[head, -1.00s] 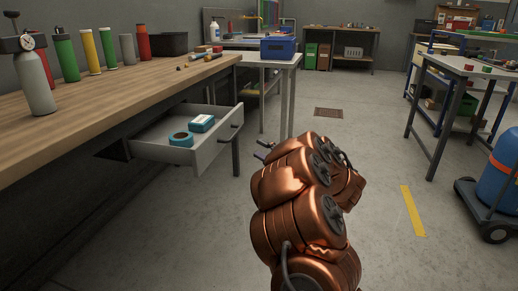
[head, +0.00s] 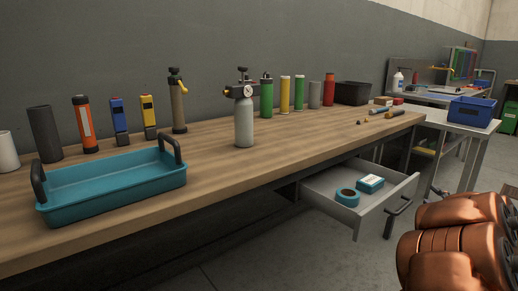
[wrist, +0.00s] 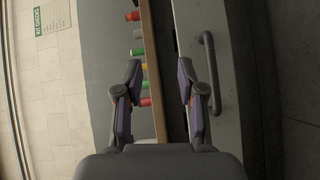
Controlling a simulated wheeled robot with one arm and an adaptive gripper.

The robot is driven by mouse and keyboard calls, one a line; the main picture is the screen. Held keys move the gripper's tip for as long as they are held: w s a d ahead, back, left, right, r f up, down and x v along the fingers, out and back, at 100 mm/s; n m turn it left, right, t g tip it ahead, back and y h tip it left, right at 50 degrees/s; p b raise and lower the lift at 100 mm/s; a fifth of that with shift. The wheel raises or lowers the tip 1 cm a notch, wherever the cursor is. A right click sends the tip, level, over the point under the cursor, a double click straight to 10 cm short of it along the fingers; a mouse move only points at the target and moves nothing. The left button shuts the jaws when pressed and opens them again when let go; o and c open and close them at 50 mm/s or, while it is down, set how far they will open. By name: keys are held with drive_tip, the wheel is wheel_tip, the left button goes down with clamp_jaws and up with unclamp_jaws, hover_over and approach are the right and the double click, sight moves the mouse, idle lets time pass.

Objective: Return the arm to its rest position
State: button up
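My copper-coloured arm (head: 455,240) is folded at the lower right of the head view, beside the open drawer (head: 335,205). In the wrist view my gripper (wrist: 160,70) has its two fingers apart with nothing between them. The drawer's dark handle (wrist: 212,75) is to the right of the fingers in that view, apart from them. In the head view my gripper is mostly hidden behind the arm links.
The grey drawer juts out under the wooden workbench (head: 215,165), holding a teal tape roll (head: 347,197) and a small box (head: 369,183). A teal tray (head: 110,187), a gauge-topped cylinder (head: 244,122) and several canisters stand on the bench. Floor (head: 265,260) before it looks clear.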

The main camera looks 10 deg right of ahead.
drive_tip(key=s+a+r+m+g+h+p, duration=0.1)
drive_tip(key=a+r+m+g+h+p, duration=0.15)
drive_tip(key=r+m+g+p, duration=0.35)
drive_tip(key=s+a+r+m+g+h+p, duration=0.15)
drive_tip(key=a+r+m+p, duration=0.25)
drive_tip(key=r+p, duration=0.4)
drive_tip(key=s+a+r+m+g+y+p, duration=0.1)
drive_tip(key=s+a+r+g+y+p, duration=0.1)
drive_tip(key=s+a+p, duration=0.4)
drive_tip(key=s+a+r+m+g+y+p, duration=0.1)
drive_tip(key=s+a+g+p, duration=0.4)
drive_tip(key=s+a, duration=0.8)
drive_tip(key=s+a+r+m+g+y+p, duration=0.1)
drive_tip(key=s+a+r+g+y+p, duration=0.3)
drive_tip(key=s+a, duration=0.6)
drive_tip(key=a+y+p, duration=0.1)
drive_tip(key=a+p, duration=0.1)
drive_tip(key=a, duration=0.7)
drive_tip(key=shift+s+m+g+y+p, duration=0.15)
drive_tip(key=shift+m+g+y+p, duration=0.15)
drive_tip(key=shift+g+p, duration=0.1)
